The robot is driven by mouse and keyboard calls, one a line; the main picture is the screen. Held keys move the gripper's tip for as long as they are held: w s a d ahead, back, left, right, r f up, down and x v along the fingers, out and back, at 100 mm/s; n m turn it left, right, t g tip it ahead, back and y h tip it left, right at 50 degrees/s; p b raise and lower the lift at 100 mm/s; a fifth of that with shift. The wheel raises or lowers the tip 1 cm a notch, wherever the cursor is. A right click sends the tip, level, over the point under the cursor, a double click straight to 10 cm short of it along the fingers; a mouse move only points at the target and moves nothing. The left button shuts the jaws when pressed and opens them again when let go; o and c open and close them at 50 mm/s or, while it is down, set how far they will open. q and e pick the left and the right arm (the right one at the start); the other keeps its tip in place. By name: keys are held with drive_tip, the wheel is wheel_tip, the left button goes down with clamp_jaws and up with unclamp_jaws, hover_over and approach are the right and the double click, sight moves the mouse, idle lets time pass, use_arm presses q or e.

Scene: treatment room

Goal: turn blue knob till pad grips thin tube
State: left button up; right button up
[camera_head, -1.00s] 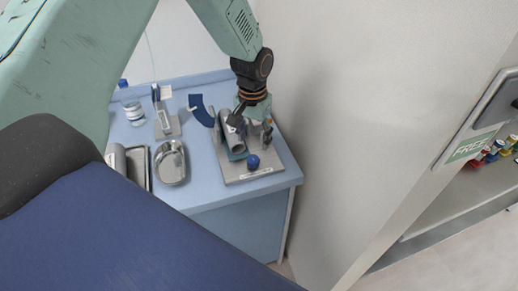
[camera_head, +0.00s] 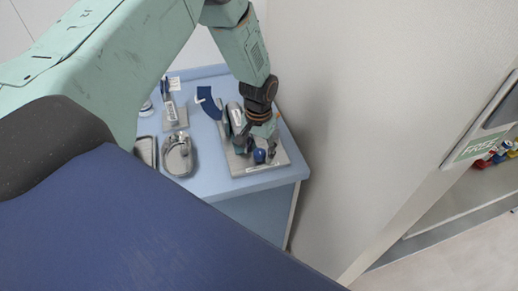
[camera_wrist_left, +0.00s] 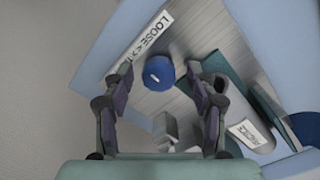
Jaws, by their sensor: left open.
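The blue knob (camera_head: 259,156) stands at the front of a metal base plate (camera_head: 282,160) on the blue table. In the left wrist view the round blue knob (camera_wrist_left: 158,73) lies between the fingertips, beside a "LOOSE" label. My left gripper (camera_head: 254,143) is open, just behind the knob in the head view. In the left wrist view its fingers (camera_wrist_left: 165,82) are spread on both sides of the knob; I cannot tell whether they touch it. A grey cylinder with a label (camera_wrist_left: 250,134) lies beside the right finger. I cannot make out the pad or the thin tube. My right gripper is not in view.
A kidney-shaped metal dish (camera_head: 179,158) and a stand with an upright piece (camera_head: 172,110) are left of the device. A dark blue curved piece (camera_head: 209,103) lies behind it. A pale wall rises close to the table's right side.

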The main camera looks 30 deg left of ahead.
use_arm(q)
drive_tip(key=shift+w+d, duration=0.1)
drive_tip(key=shift+w, duration=0.15)
drive_tip(key=c, duration=0.5)
drive_tip(key=shift+s, duration=0.1)
drive_tip(key=c, duration=0.5)
drive_tip(key=shift+c, duration=0.8)
drive_tip(key=shift+f, duration=0.1)
